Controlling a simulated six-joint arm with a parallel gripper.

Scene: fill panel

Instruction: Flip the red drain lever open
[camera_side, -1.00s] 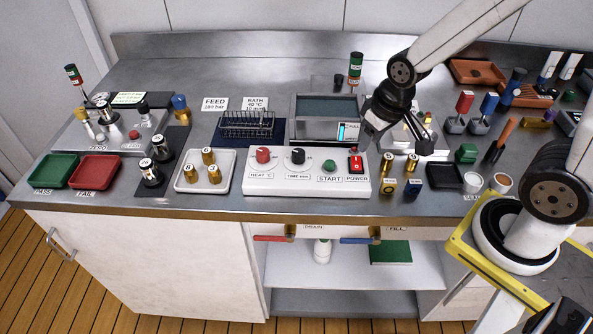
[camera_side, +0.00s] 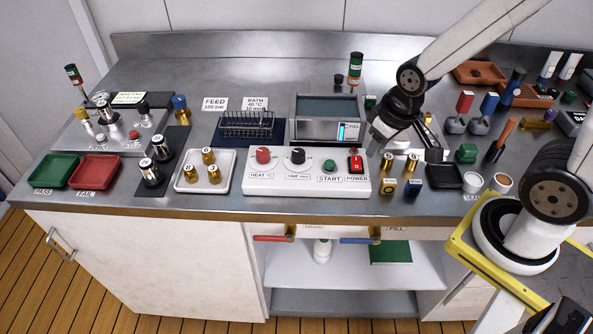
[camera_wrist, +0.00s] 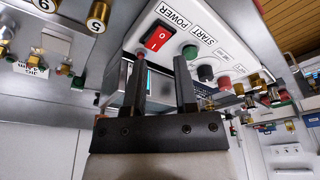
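The red drain lever (camera_side: 268,238) lies level under the counter's front edge in the side view, pointing left from its brass valve (camera_side: 290,231). A label partly reading DRAIN (camera_side: 314,227) is beside it. My gripper (camera_side: 408,154) is above the counter, right of the white control panel, well up and to the right of the lever. In the wrist view, my gripper's two dark fingers (camera_wrist: 162,82) stand apart with nothing held between them. I cannot make out the red lever in the wrist view.
A blue lever (camera_side: 357,240) sits under the FILL label (camera_side: 396,228). The control panel (camera_side: 330,184), brass pieces (camera_side: 388,187) and a black tray (camera_side: 444,177) stand near the front edge. An open shelf (camera_side: 340,265) lies below; the space before the levers is clear.

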